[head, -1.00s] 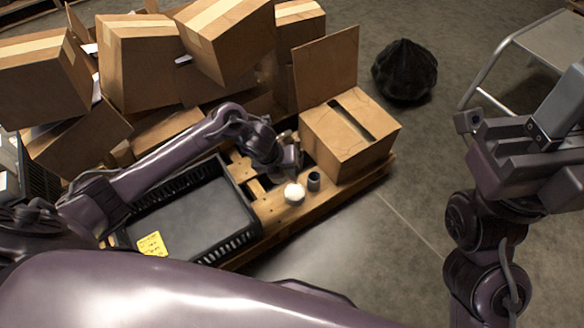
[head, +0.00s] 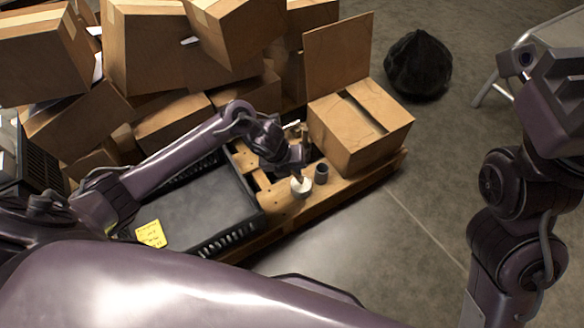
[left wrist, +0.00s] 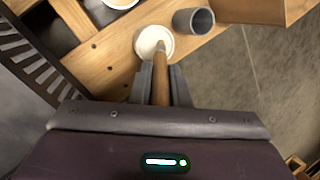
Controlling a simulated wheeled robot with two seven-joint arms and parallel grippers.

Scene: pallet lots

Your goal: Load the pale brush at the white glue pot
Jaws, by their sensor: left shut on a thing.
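The white glue pot (head: 301,188) stands on the pallet's wooden deck, and it also shows in the left wrist view (left wrist: 146,46). My left gripper (head: 297,167) is above it; in the left wrist view its jaws (left wrist: 160,88) are shut on the brush's wooden handle (left wrist: 161,78). The brush's far end reaches over the pot's white mouth; its bristles are hard to see, and I cannot tell whether they touch the glue. My right gripper (head: 548,80) is only partly in view at the right edge, its fingertips cut off or hidden.
A grey cup (head: 321,173) stands close beside the pot. A black tray (head: 262,218) with a yellow note (head: 151,234) lies to the left. An open carton (head: 350,145) is behind right, with piled cartons (head: 145,50) at back left. A black bag (head: 418,66) sits on the floor.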

